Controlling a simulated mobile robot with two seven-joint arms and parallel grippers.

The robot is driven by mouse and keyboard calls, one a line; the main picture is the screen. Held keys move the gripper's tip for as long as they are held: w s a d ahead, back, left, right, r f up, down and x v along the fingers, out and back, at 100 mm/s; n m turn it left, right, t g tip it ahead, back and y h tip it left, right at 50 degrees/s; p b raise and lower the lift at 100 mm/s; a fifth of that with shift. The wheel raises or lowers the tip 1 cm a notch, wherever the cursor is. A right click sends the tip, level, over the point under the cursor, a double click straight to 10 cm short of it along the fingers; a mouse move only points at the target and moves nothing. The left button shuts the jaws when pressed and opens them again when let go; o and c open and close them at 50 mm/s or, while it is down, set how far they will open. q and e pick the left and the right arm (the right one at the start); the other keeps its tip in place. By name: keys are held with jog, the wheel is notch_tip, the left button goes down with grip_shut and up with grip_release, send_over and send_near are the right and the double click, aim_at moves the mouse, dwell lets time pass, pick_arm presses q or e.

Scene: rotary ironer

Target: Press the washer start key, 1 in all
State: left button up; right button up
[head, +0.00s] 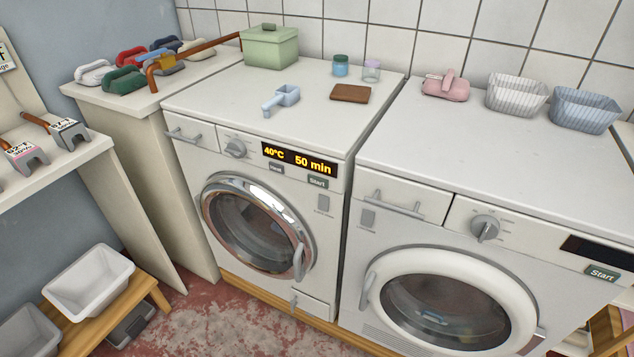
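The left front-loading machine (200,183), which looks like the washer, has a lit display (299,159) reading 40°C and 50 min. Its Start key (317,182) is a small dark green key with white lettering, just below the display's right part, and nothing covers it. A smaller grey key (276,168) sits to its left, and a round knob (235,149) is further left. The chrome-ringed door (213,190) looks closed. Neither my left nor my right gripper is in view.
The right machine (380,240) has its own Start key (601,273) and a dark display (598,251). A blue scoop (288,95), brown block (350,93) and green box (269,48) stand on the left machine. A white tub (88,278) is at lower left. The washer's front is unobstructed.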

grip_shut()
dwell(1.5)
